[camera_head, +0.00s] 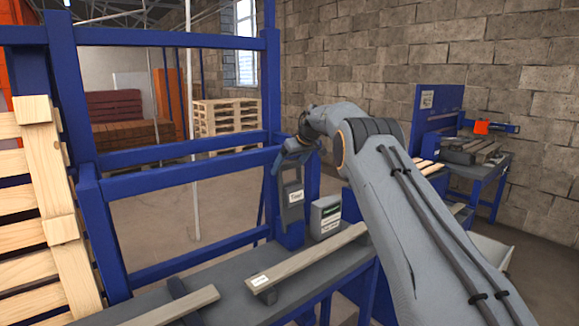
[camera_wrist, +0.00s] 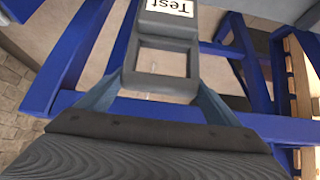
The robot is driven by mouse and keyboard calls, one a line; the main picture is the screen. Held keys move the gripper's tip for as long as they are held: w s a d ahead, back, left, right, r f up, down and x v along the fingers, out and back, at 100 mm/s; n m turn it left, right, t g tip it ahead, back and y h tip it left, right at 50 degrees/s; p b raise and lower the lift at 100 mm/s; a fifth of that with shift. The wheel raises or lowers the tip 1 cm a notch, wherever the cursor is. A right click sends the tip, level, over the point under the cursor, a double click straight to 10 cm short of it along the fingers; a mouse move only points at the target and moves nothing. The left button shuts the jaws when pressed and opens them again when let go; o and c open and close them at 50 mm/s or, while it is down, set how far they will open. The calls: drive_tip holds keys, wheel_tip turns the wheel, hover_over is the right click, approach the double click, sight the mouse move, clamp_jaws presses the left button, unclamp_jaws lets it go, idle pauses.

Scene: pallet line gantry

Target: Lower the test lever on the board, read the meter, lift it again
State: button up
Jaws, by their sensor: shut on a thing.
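The test lever (camera_head: 293,173) is a grey handle with a square opening, on the board with a white "Test" label (camera_head: 296,196). In the wrist view the lever (camera_wrist: 160,88) lies between my two fingers, with the label (camera_wrist: 171,6) beyond it. My gripper (camera_head: 284,158) is shut on the lever, reaching it from above and the right in the head view. The lever's hinge is hard to make out.
A blue frame (camera_head: 180,155) stands left of the board. Wooden planks (camera_head: 310,255) lie on the grey bench (camera_head: 240,300) below. Stacked pallet boards (camera_head: 45,200) are at far left. A second blue workstation (camera_head: 440,110) stands at the right by the block wall.

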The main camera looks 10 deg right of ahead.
drive_tip(key=o, duration=1.3)
drive_tip(key=shift+w+a+f, duration=0.1)
drive_tip(key=shift+w+f, duration=0.05)
drive_tip(key=shift+f, duration=0.45)
drive_tip(key=shift+o, duration=0.4)
drive_tip(key=shift+w, duration=0.15)
drive_tip(key=shift+s+r, duration=0.25)
drive_tip(key=shift+r, duration=0.45)
drive_tip(key=shift+b+v, duration=1.1)
drive_tip(key=shift+v, duration=2.4)
drive_tip(key=shift+s+f, duration=0.1)
